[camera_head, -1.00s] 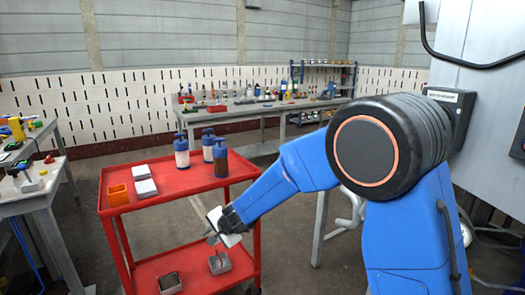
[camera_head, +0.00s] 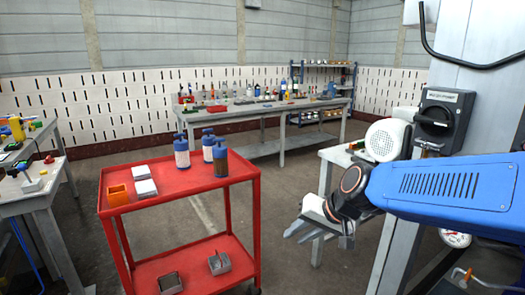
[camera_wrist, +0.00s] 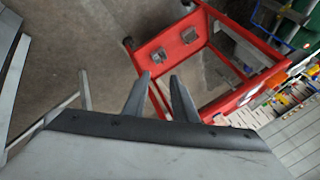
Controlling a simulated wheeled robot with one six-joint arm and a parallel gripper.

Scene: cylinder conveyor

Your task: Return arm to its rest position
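My arm reaches in from the right in the head view, its blue link nearly level. My gripper (camera_head: 312,236) hangs at the link's left end, to the right of the red cart (camera_head: 195,187) and apart from it. In the wrist view its two grey fingers (camera_wrist: 159,76) stand apart with nothing between them. The cart stands beyond the fingers in that view, with its lower shelf (camera_wrist: 165,41) showing.
A grey table with a white motor housing (camera_head: 385,140) stands close behind my gripper. A long workbench (camera_head: 250,108) lines the back. Floor between is clear.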

